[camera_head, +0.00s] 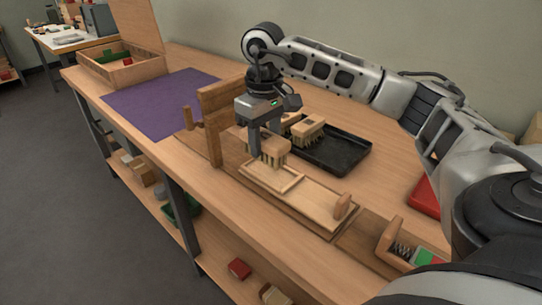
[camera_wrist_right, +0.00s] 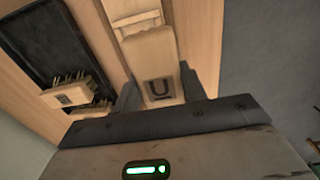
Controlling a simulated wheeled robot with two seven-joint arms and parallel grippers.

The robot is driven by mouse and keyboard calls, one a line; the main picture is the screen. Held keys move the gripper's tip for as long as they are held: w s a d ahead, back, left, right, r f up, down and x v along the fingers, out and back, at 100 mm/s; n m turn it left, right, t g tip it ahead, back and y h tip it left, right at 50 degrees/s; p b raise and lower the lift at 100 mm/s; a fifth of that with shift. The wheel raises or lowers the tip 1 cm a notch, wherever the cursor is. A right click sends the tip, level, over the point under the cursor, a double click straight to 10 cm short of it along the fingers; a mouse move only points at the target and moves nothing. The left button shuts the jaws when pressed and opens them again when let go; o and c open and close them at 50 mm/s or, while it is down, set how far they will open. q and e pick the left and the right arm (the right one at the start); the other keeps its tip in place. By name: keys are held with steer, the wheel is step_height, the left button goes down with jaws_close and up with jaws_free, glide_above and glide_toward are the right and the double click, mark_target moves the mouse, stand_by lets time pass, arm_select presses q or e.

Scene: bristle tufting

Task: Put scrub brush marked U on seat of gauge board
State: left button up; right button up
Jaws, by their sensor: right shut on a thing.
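The scrub brush marked U (camera_head: 272,148) is a light wooden block with bristles pointing down. Its dark U label (camera_wrist_right: 159,89) faces the right wrist camera. My right gripper (camera_head: 262,140) is shut on this brush, one finger on each side. The gauge board (camera_head: 318,207) is a long wooden board, and its seat (camera_head: 290,185) is a pale raised rectangular frame. The brush is over the back part of the seat, its bristle tips close to it; I cannot tell whether they touch. My left gripper is not in view.
A black tray (camera_head: 345,160) behind the gauge board holds other brushes (camera_head: 307,129). A wooden upright (camera_head: 211,135) stands left of the seat, and a spring fixture (camera_head: 392,243) is at the front right. A purple mat (camera_head: 155,105) lies clear, beside an open wooden box (camera_head: 125,72).

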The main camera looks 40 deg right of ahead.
steer(key=shift+w+d+f, duration=0.25)
steer(key=shift+d+f, duration=0.3)
steer(key=shift+f, duration=0.1)
steer(key=shift+w+d+f, duration=0.2)
steer(key=shift+d+f, duration=0.3)
steer(key=shift+f, duration=0.1)
steer(key=f, duration=0.3)
steer(key=shift+w+d+f, duration=0.1)
steer(key=shift+d, duration=0.3)
steer(key=shift+f, duration=0.4)
steer(key=o, duration=1.1)
steer(key=shift+f, duration=0.15)
